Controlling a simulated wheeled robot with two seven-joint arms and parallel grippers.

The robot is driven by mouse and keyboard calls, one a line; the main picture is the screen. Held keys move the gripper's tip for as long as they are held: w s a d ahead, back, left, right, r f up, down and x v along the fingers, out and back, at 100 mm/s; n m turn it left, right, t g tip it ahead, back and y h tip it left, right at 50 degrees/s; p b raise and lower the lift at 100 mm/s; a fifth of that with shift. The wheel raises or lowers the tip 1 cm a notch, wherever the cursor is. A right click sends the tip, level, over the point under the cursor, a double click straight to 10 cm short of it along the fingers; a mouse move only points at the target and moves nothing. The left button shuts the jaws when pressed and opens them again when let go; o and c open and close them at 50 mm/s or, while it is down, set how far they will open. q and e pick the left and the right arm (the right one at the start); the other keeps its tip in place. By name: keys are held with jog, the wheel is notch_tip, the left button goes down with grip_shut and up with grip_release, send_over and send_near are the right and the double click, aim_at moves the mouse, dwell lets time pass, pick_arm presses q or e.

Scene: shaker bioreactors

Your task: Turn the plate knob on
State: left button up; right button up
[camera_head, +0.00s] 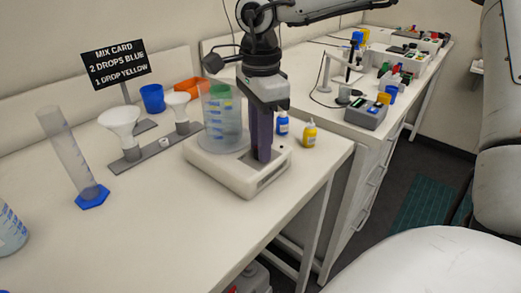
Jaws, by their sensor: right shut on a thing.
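The white stirrer plate (221,174) stands on the bench near its right edge. A clear beaker (213,112) with blue markings stands on its round top. My right gripper (262,157) points straight down over the right part of the plate, beside the beaker. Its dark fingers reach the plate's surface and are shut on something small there. The plate knob is not clearly visible; the fingers hide that spot, so I cannot tell how it is turned. My left gripper is not in view.
A blue bottle (282,124) and a yellow bottle (309,134) stand just behind the plate. Funnels on a stand (152,154), a tilted measuring cylinder (68,150) and a mix card (115,63) are to the left.

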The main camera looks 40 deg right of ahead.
jog(key=m+b, duration=0.1)
jog(key=m, duration=0.2)
jog(key=shift+f+b, duration=0.1)
jog(key=shift+b, duration=0.2)
jog(key=shift+m+b, duration=0.4)
jog(key=shift+m, duration=0.4)
jog(key=shift+m+b, duration=0.4)
jog(key=shift+m, duration=0.6)
jog(key=m+b, duration=0.1)
jog(key=m, duration=0.3)
jog(key=shift+m+b, duration=0.45)
jog(key=shift+m, duration=0.65)
jog(key=o, duration=1.1)
jog(key=shift+c, duration=0.2)
jog(key=shift+r, duration=0.25)
